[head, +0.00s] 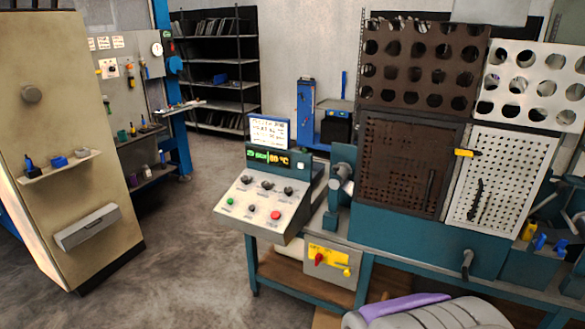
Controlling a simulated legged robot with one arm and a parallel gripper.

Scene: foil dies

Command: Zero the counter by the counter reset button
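A sloped grey control console (240,218) stands left of the workbench in the head view. Its face has a green button (230,201), a red button (275,215) and several dark knobs or buttons (267,184). Their labels are too small to read, so I cannot tell which one is the counter reset button. Above them, a display (268,158) shows green digits on the left and what looks like 80 °C on the right. A white notice (268,132) stands on top. My gripper is not in view.
A beige cabinet (65,190) stands at the left, with open grey floor (185,250) between it and the console. The teal bench (420,238) with perforated plates (400,165) fills the right. A yellow-plated switch box (330,262) hangs below. A purple and grey shape (430,312) shows at the bottom.

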